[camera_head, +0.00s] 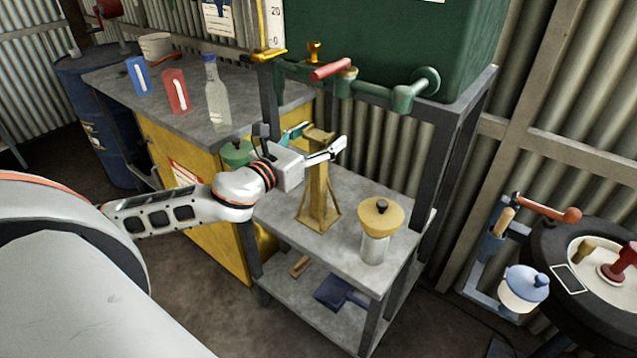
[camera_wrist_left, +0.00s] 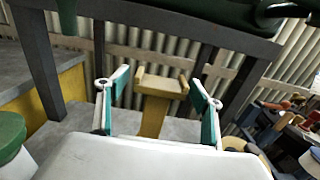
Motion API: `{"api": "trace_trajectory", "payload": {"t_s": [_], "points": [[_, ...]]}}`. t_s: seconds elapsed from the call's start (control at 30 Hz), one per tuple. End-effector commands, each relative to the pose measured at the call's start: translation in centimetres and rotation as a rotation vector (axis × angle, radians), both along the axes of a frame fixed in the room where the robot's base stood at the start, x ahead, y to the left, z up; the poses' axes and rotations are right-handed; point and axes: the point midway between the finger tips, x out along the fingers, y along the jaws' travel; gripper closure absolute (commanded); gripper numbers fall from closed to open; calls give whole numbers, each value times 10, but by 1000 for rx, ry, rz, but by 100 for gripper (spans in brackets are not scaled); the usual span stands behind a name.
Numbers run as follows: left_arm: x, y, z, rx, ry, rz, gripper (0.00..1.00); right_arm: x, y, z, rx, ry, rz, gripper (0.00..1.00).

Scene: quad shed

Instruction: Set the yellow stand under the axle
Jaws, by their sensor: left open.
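The yellow stand (camera_head: 319,190) is upright on the upper grey shelf of a metal rack, with a splayed base and a flat notched top. It also shows in the left wrist view (camera_wrist_left: 157,105), straight ahead between my fingers. My left gripper (camera_head: 318,143) is open at the height of the stand's top. In the left wrist view its teal-padded fingers (camera_wrist_left: 160,105) are on either side of the stand, with gaps beside it. My right gripper is in neither view. I see no axle that I can make out for sure.
A jar with a yellow lid (camera_head: 378,222) stands right of the stand on the shelf (camera_head: 345,255). A green tank (camera_head: 390,45) with pipes and a red-handled valve (camera_head: 332,69) is above. Rack posts flank the shelf. A bench with a bottle (camera_head: 216,95) is at left.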

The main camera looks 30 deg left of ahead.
Motion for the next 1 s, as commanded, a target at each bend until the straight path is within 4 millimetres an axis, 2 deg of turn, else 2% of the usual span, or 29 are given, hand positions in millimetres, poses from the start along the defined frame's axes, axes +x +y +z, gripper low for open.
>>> {"api": "trace_trajectory", "payload": {"t_s": [0.07,0.3,0.67,1.0], "points": [[0,0,0,0,0,0,36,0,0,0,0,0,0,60],[0,0,0,0,0,0,98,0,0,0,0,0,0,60],[0,1,7,1,-8,1,100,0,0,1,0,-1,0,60],[0,0,35,1,-11,0,100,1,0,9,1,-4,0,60]]}}
